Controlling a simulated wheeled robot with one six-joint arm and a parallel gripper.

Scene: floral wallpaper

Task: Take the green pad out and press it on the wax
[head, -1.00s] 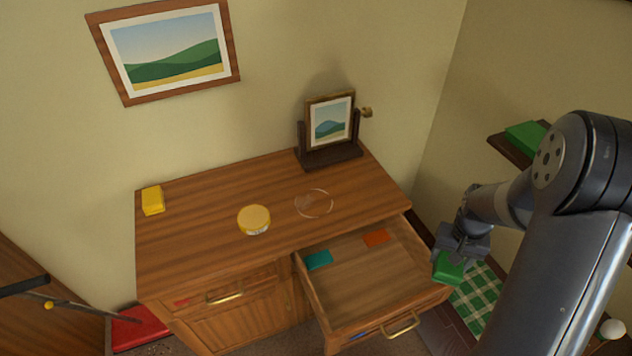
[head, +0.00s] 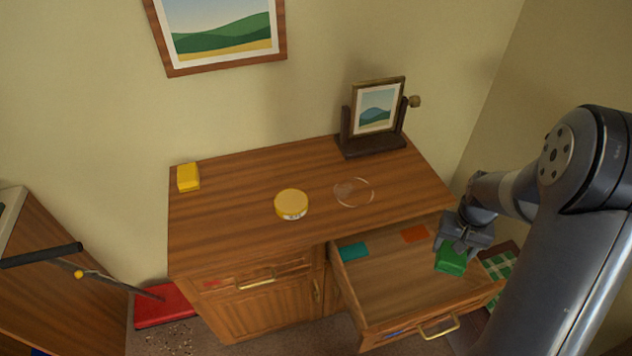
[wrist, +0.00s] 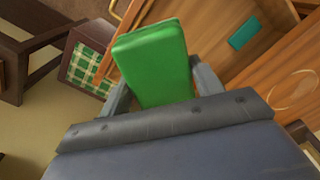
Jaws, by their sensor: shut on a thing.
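My gripper (head: 460,243) is shut on a green pad (head: 451,261), held over the right part of the open drawer (head: 385,290). In the wrist view the green pad (wrist: 152,62) sits between the two fingers. A round yellow tin (head: 291,204), which may be the wax, stands on the cabinet top (head: 235,215). A clear round disc (head: 354,192) lies to its right. The pad is apart from both.
In the drawer lie a teal pad (head: 354,252) and an orange pad (head: 414,233). A yellow block (head: 188,177) sits at the top's back left. A small framed picture (head: 376,110) stands at the back right. The front middle of the top is clear.

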